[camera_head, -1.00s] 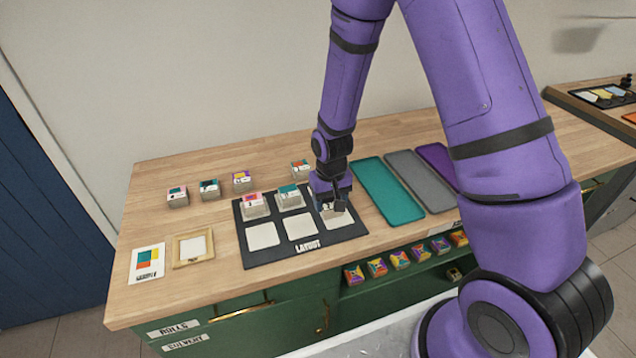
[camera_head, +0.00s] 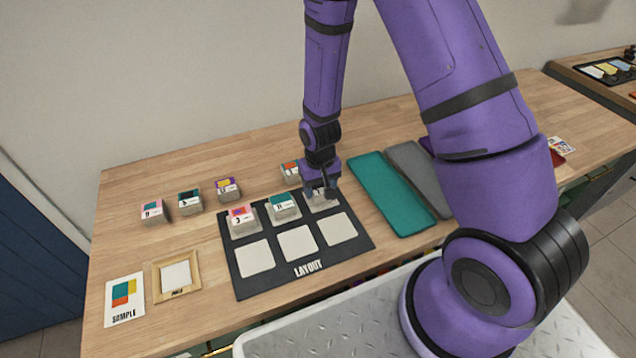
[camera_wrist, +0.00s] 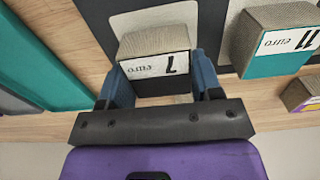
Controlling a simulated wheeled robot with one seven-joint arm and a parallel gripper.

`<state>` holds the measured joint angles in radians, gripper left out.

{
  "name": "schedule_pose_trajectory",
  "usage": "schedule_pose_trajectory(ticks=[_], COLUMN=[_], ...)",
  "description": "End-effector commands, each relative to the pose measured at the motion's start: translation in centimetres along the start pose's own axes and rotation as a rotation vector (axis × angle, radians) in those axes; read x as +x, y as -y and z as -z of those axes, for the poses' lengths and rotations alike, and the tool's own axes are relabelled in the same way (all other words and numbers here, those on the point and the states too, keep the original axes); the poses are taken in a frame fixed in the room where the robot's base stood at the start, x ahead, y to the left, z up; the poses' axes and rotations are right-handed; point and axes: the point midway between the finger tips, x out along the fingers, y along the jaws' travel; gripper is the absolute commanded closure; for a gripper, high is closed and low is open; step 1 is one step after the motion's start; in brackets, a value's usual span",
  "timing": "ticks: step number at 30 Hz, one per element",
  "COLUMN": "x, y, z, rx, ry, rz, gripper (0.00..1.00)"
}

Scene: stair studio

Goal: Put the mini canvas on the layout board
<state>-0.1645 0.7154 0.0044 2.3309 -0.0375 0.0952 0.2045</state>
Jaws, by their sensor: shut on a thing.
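The mini canvas (camera_wrist: 155,52) is a small block with a brown top and a white label reading 7 euro above a dark face. My gripper (camera_wrist: 163,85) is shut on it, a finger at each side. In the head view my gripper (camera_head: 322,190) is at the back right cell of the layout board (camera_head: 285,283), and mostly hides the block. The board is black with two rows of pale cells. I cannot tell whether the block touches its cell. A pink block (camera_head: 243,222) and a teal block (camera_head: 283,208) stand in the other back cells. The front cells are bare.
Several price-labelled blocks stand behind and left of the board, one (camera_head: 291,170) close behind it. A sample card (camera_head: 124,300) and a small wooden frame (camera_head: 176,277) lie at left. Teal (camera_head: 390,195) and grey (camera_head: 420,175) trays lie at right.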

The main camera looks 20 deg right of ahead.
Motion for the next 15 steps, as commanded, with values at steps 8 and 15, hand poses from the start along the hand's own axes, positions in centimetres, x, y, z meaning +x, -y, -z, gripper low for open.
schedule_pose_trajectory(ticks=[8, 15], x=[0.67, 0.96], y=[0.01, 0.01], z=[-0.27, -0.25], rx=[0.000, 0.000], ry=[0.000, -0.001], rz=[0.000, 0.000], gripper=[0.64, 0.27])
